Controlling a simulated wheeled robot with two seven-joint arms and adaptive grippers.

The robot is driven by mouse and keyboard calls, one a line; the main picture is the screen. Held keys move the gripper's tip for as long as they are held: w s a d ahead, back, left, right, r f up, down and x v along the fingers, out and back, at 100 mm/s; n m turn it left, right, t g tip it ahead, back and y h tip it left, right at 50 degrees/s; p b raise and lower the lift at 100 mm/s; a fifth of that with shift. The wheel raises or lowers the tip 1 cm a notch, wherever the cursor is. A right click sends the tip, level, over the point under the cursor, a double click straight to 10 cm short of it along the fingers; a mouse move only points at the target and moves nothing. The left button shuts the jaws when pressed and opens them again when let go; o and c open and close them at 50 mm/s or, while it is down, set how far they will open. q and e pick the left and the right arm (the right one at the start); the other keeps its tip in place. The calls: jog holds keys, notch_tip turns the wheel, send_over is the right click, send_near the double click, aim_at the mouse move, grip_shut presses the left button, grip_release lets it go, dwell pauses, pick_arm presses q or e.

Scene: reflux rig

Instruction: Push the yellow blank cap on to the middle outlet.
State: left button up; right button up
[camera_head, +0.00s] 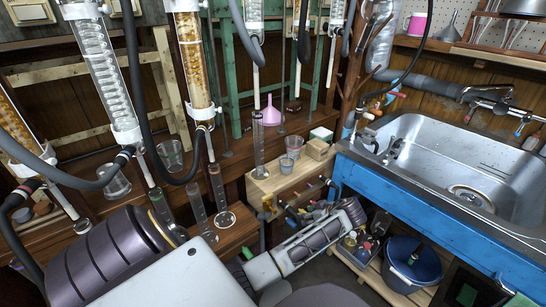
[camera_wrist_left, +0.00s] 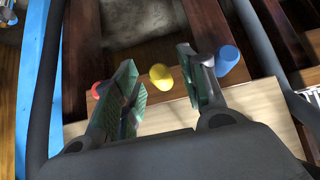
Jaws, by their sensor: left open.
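In the left wrist view, the yellow cap (camera_wrist_left: 161,76) shows in the gap between the two spread fingers of my left gripper (camera_wrist_left: 158,65). I cannot tell how far beyond the fingertips it is, and neither finger visibly touches it. A red piece (camera_wrist_left: 97,89) is partly hidden behind the left-hand finger, and a blue piece (camera_wrist_left: 228,59) shows just right of the other finger. I cannot pick out the middle outlet for sure in either view. My right gripper is not identifiable in view.
A pale wooden surface (camera_wrist_left: 180,118) lies below the fingers in the wrist view. In the head view, glass columns (camera_head: 190,55) with dark hoses stand at left. The blue cabinet (camera_head: 420,225) with a steel sink (camera_head: 480,160) is at right. A pink funnel (camera_head: 271,112) stands at the back.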

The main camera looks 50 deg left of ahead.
jog(key=shift+w+r, duration=0.1)
jog(key=shift+r, duration=0.1)
jog(key=shift+w+r, duration=0.2)
jog(key=shift+w, duration=0.1)
pick_arm(q)
jog(key=shift+p, duration=0.35)
pick_arm(e)
jog(key=shift+s+r, duration=0.1)
jog(key=shift+s, duration=0.25)
jog(key=shift+r, duration=0.15)
pick_arm(q)
jog(key=shift+c, duration=0.4)
pick_arm(e)
jog(key=shift+w, duration=0.1)
pick_arm(q)
jog(key=c, duration=0.5)
grip_shut()
pick_arm(e)
jog(key=shift+w+r, duration=0.1)
jog(key=shift+w, duration=0.05)
pick_arm(q)
jog(key=shift+d, duration=0.1)
